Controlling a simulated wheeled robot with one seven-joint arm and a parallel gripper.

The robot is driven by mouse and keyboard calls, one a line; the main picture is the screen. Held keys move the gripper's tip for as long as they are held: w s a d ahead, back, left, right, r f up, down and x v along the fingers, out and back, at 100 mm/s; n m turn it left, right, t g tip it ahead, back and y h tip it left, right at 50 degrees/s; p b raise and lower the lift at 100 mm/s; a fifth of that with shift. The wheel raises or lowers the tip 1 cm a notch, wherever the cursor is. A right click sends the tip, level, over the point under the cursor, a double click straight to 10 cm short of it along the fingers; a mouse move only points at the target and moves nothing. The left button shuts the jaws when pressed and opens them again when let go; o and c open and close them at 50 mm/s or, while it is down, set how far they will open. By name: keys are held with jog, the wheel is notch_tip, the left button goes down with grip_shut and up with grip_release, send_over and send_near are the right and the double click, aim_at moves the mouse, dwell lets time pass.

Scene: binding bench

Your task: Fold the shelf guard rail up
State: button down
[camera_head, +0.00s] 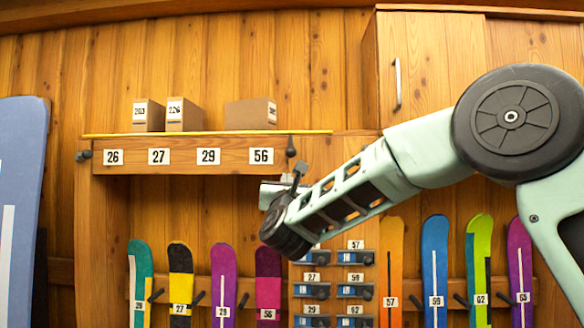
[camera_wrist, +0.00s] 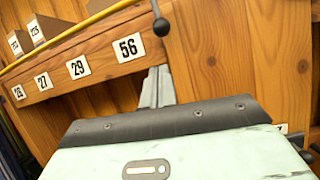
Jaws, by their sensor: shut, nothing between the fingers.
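The shelf guard rail (camera_head: 208,134) is a thin yellow bar lying level along the top front edge of the wooden shelf (camera_head: 185,155). Its right end reaches past the shelf's end. A dark knob (camera_head: 291,147) hangs just below the bar near that end, and a dark fitting (camera_head: 83,156) sits at the left end. In the wrist view the yellow rail (camera_wrist: 75,32) runs across the upper left, and the dark knob (camera_wrist: 161,26) is above the fingers. My gripper (camera_head: 300,169) is shut and empty, a little below the knob; its grey fingers (camera_wrist: 157,86) point toward it.
Several cardboard boxes (camera_head: 185,115) stand on the shelf behind the rail. A cabinet (camera_head: 420,70) with a metal handle is at upper right. Coloured skis (camera_head: 225,290) and small labelled bindings (camera_head: 312,291) line the wall below. A large blue board (camera_head: 20,190) stands at far left.

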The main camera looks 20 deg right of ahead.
jog(key=shift+d+r+m+h, duration=0.1)
jog(key=shift+d+m+h, duration=0.3)
jog(key=shift+m, duration=0.1)
jog(key=shift+a, duration=0.1)
jog(key=p, duration=0.6)
send_near(289, 164)
jog(key=w+r, duration=0.1)
jog(key=w+d+r, duration=0.1)
jog(key=w+r, duration=0.1)
jog(key=shift+w+d+r, duration=0.1)
jog(key=shift+w+r, duration=0.15)
jog(key=shift+r, duration=0.05)
jog(key=shift+x, duration=0.8)
jog(key=shift+f, duration=0.2)
jog(key=shift+s+r+g, duration=0.15)
jog(key=shift+s+g, duration=0.05)
jog(key=shift+g, duration=0.2)
